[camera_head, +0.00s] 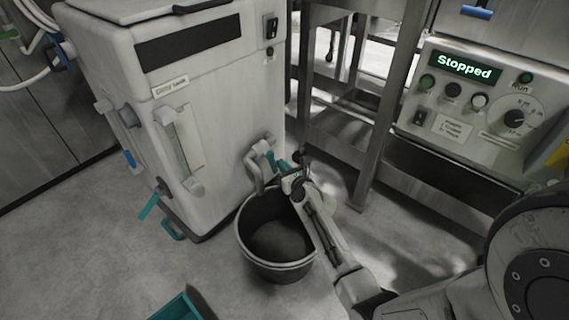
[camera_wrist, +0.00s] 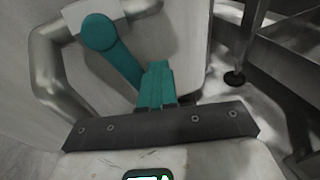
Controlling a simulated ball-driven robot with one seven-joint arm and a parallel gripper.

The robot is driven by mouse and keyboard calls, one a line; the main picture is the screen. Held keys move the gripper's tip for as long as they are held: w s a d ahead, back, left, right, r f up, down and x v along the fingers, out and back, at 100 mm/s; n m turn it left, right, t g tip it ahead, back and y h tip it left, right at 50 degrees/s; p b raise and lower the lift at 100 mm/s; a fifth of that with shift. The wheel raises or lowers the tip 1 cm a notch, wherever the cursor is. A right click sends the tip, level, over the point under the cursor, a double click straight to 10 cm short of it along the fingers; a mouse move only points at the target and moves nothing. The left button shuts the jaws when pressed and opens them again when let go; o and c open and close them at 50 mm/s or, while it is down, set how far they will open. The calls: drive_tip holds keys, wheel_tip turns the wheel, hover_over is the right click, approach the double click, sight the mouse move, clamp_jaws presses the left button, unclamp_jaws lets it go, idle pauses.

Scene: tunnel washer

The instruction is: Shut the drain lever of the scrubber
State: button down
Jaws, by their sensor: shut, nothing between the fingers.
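The scrubber (camera_head: 215,110) is the pale cabinet at left centre in the head view. A bent drain pipe (camera_head: 254,172) comes off its lower right side, above a grey bucket (camera_head: 277,268). The teal drain lever (camera_head: 271,158) is on this pipe. In the wrist view the lever (camera_wrist: 121,64) slants from its round hub down to the right. My gripper (camera_head: 286,169) is beside the lever, over the bucket's far rim. In the wrist view its teal fingers (camera_wrist: 155,84) are shut and empty, at the lever's lower end. I cannot tell whether they touch it.
A metal frame (camera_head: 378,110) stands close to the right of my gripper. A control panel (camera_head: 475,100) reading "Stopped" is at the upper right. A teal box (camera_head: 178,308) lies on the floor at the front. Open floor (camera_head: 110,225) shows at left.

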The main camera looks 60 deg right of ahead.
drive_tip(key=shift+w+a+f, duration=0.1)
drive_tip(key=shift+a+f, duration=0.35)
drive_tip(key=shift+a, duration=0.2)
drive_tip(key=shift+w+a, duration=0.1)
drive_tip(key=shift+a, duration=0.05)
drive_tip(key=shift+f, duration=0.25)
drive_tip(key=shift+d, duration=0.25)
drive_tip(key=p+v, duration=0.2)
drive_tip(key=v, duration=0.8)
idle(0.7)
